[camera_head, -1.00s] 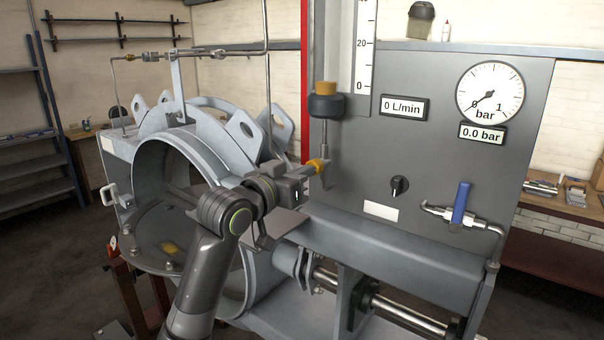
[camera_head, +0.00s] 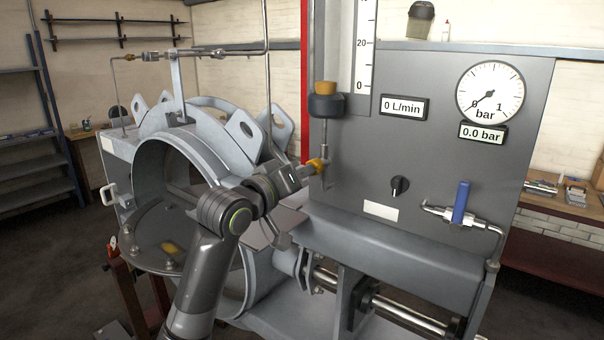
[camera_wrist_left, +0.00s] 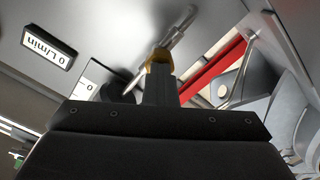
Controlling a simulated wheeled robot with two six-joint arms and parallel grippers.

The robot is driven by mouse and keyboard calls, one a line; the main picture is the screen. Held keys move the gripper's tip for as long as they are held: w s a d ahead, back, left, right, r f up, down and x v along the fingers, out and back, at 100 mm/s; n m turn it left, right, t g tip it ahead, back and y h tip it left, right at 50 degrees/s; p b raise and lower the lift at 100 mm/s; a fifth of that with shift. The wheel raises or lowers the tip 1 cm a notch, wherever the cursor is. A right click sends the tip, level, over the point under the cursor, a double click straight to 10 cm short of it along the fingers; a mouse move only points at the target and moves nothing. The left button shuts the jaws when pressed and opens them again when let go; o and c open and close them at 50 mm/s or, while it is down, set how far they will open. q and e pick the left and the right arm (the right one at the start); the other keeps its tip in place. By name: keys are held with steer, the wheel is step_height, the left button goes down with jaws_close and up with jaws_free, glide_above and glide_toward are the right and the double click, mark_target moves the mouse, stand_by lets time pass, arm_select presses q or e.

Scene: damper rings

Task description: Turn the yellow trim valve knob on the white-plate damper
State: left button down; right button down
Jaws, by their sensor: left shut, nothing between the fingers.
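The yellow trim valve knob (camera_head: 317,165) sits on a thin metal pipe fitting at the left edge of the grey panel. In the left wrist view the yellow knob (camera_wrist_left: 159,57) shows just past the fingertips and is partly hidden by them. My left gripper (camera_head: 301,170) is shut with its tips at the knob, and nothing is between its fingers. In the left wrist view my left gripper (camera_wrist_left: 159,84) points straight at the knob; I cannot tell whether it touches. The damper (camera_head: 160,155) has a large grey ring, with a small white plate (camera_head: 107,144) on its left side. My right gripper is not in view.
The panel (camera_head: 350,150) carries a round gauge (camera_head: 490,92) reading near 0, a black knob (camera_head: 399,186) and a blue-handled valve (camera_head: 461,203). A flow tube with a yellow-topped black fitting (camera_head: 326,103) stands above the yellow knob. Lugged flanges (camera_head: 241,127) crowd the arm's left.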

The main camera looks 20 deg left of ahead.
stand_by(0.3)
arm_select(q)
steer(key=n, duration=0.4)
steer(key=shift+n, duration=0.3)
steer(key=c, duration=1.7)
jaws_free()
steer(key=shift+s, duration=0.15)
steer(key=shift+v, duration=0.85)
steer(key=shift+v, duration=3.05)
